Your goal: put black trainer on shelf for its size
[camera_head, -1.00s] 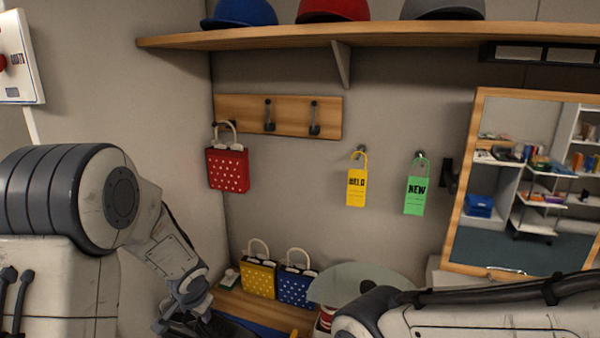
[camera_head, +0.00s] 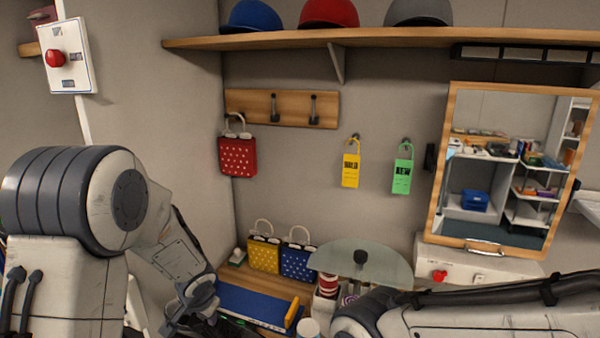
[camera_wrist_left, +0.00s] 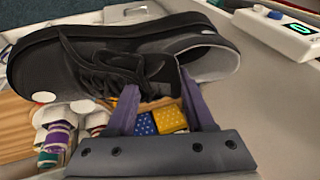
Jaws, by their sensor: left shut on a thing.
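The black trainer (camera_wrist_left: 120,62) fills the upper left of the left wrist view, with its laces and pale inner lining showing. My left gripper (camera_wrist_left: 155,105) is shut on the trainer, its two purple fingers reaching its side near the opening. In the head view my left gripper (camera_head: 205,322) is low at the left, partly cut off by the bottom edge, and the trainer cannot be made out clearly there. My right arm crosses the lower right of the head view, but its gripper is not seen. No shelf with size marks can be made out.
A wooden shelf (camera_head: 400,36) with caps runs along the top. A mirror (camera_head: 500,170) hangs at right. A red-button box (camera_head: 68,58) is on the left wall.

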